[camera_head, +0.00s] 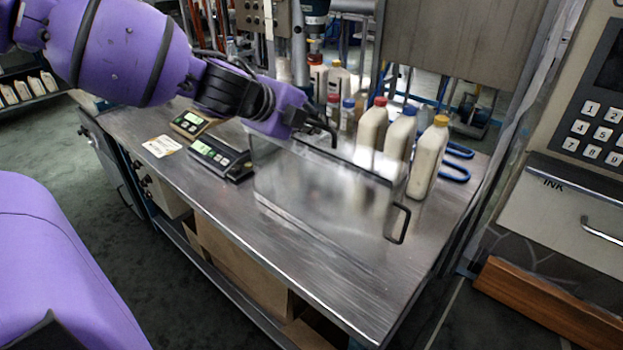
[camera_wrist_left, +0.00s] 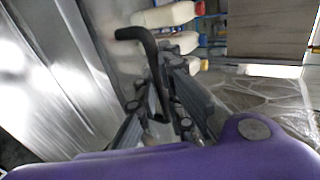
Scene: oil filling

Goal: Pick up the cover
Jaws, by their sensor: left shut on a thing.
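The cover (camera_head: 320,190) is a clear box-like shell with black handles on opposite ends. It is at the middle of the metal table (camera_head: 345,290); I cannot tell whether its lower edge touches the tabletop. Its right-hand handle (camera_head: 399,223) is free. My left gripper (camera_head: 318,126) is at the cover's far-left upper end, shut on the black handle there. In the left wrist view, the bent black handle (camera_wrist_left: 150,48) runs between the grey fingers (camera_wrist_left: 168,92). Much of the grip is hidden by the gripper in the head view. My right gripper is not in view.
Several capped bottles (camera_head: 428,160) stand behind and right of the cover; some show through it. Two small scales (camera_head: 220,158) and a label card (camera_head: 162,146) lie to its left. A blue-handled item (camera_head: 455,165) lies at the back right. The table's front strip is clear.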

